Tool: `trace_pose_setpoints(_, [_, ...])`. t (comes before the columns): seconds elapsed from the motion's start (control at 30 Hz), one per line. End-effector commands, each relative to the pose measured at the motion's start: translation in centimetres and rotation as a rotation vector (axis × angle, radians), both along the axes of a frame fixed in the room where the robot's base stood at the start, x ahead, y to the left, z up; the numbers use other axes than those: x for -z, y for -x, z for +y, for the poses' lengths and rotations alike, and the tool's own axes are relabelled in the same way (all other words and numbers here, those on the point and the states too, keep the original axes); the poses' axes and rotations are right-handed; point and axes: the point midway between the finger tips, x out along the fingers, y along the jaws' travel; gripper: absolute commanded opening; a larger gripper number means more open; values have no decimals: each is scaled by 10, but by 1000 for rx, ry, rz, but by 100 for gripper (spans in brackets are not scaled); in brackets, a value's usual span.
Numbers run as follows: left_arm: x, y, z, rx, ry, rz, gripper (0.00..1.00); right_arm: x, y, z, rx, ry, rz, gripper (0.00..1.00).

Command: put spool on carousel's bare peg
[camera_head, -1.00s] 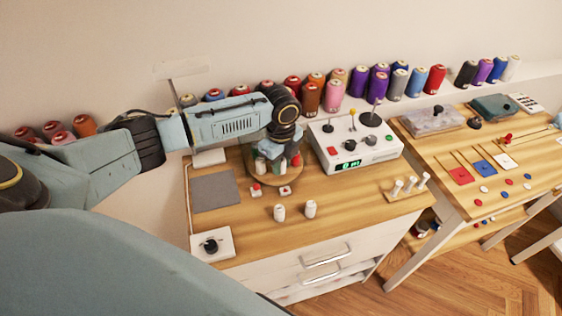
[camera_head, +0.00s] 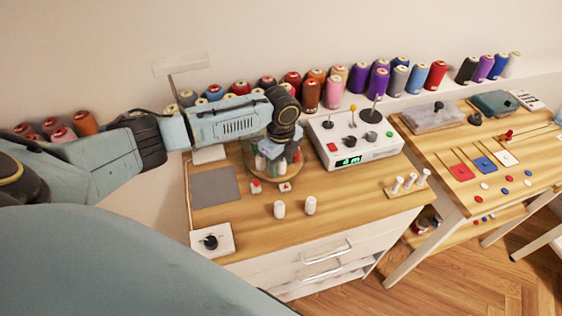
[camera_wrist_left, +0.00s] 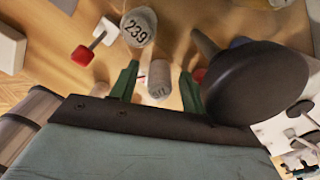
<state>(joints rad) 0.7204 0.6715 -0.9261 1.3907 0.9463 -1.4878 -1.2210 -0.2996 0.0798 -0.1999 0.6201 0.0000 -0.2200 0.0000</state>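The round wooden carousel (camera_head: 262,178) stands on the wooden table, with several spools on it, partly hidden by my left gripper. My left gripper (camera_head: 275,154) is over the carousel, pointing down. In the left wrist view its two green fingers (camera_wrist_left: 158,88) stand apart, with a pale grey labelled spool (camera_wrist_left: 160,76) between them and visible gaps on both sides. A white spool marked 239 (camera_wrist_left: 138,27) is beyond it. Two white spools (camera_head: 279,210) (camera_head: 310,206) stand on the table in front. I cannot make out the bare peg. My right gripper is not in view.
Two small blocks with red knobs (camera_head: 256,187) (camera_head: 285,187) sit before the carousel. A white control box (camera_head: 357,140) is right of it, and a white peg rack (camera_head: 408,186) at the table's right edge. A grey mat (camera_head: 214,188) lies left. Thread cones line the wall.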

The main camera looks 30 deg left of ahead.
Motion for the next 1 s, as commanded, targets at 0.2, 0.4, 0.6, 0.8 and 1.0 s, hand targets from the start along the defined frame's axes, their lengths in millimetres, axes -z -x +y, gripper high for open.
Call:
trace_pose_setpoints(0.2, [-4, -1, 0, 0, 0, -2, 47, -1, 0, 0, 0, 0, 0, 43])
trace_pose_setpoints(0.4, [-35, -1, 1, 1, 1, -4, 47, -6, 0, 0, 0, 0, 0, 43])
trace_pose_setpoints(0.6, [-81, -1, 0, 1, 0, -4, 47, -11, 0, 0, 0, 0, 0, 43])
trace_pose_setpoints(0.8, [-117, -1, 0, 0, 1, -4, 47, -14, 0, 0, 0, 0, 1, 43])
trace_pose_setpoints(1.0, [-132, 0, 0, 0, 0, 0, 47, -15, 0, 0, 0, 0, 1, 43])
